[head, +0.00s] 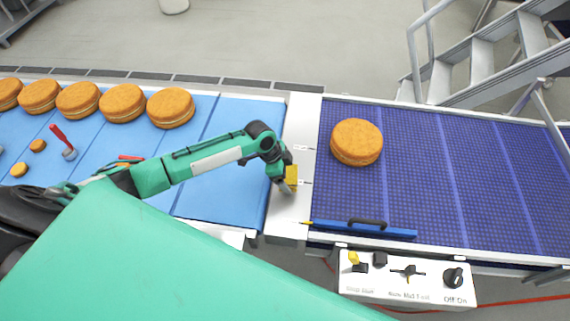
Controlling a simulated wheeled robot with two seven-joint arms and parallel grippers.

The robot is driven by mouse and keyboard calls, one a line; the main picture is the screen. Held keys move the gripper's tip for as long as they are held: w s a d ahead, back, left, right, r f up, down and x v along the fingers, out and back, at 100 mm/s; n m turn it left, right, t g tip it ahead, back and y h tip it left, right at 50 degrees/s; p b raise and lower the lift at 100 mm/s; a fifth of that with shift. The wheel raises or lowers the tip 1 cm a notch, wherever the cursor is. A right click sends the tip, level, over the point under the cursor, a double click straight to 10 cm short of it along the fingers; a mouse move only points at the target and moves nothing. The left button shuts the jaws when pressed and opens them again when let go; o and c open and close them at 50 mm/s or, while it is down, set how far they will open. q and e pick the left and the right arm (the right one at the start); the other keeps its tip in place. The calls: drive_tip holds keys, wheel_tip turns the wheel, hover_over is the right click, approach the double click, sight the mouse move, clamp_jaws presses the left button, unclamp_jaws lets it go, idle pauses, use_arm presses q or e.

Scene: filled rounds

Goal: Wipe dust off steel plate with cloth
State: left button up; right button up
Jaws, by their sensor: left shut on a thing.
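The steel plate (300,128) is a narrow pale strip between the light blue belt and the dark blue belt in the head view. My left arm reaches in from the left, and my left gripper (287,184) is over the lower half of the plate. It is shut on a yellow cloth (291,175), which is at the plate's surface; I cannot tell whether it touches. The arm and gripper hide part of the plate. I cannot make out dust on the plate. My right gripper is not in view.
A filled round (356,142) sits on the dark blue belt (440,160). Several more line the far side of the light blue belt (235,125). A blue bar with a dark handle (365,229) lies near the plate. A control box (405,278) is in front; metal stairs (490,60) stand behind.

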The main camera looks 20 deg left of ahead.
use_arm(q)
drive_tip(key=shift+w+r, duration=0.1)
drive_tip(key=shift+r, duration=1.1)
drive_tip(key=shift+s+r, duration=0.2)
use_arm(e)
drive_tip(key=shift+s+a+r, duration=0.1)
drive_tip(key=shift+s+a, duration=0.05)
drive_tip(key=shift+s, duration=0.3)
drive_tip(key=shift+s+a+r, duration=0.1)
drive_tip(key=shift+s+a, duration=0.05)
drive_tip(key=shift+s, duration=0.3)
use_arm(q)
drive_tip(key=shift+w, duration=0.1)
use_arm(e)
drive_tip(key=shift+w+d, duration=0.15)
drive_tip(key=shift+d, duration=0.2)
use_arm(q)
drive_tip(key=shift+d, duration=0.1)
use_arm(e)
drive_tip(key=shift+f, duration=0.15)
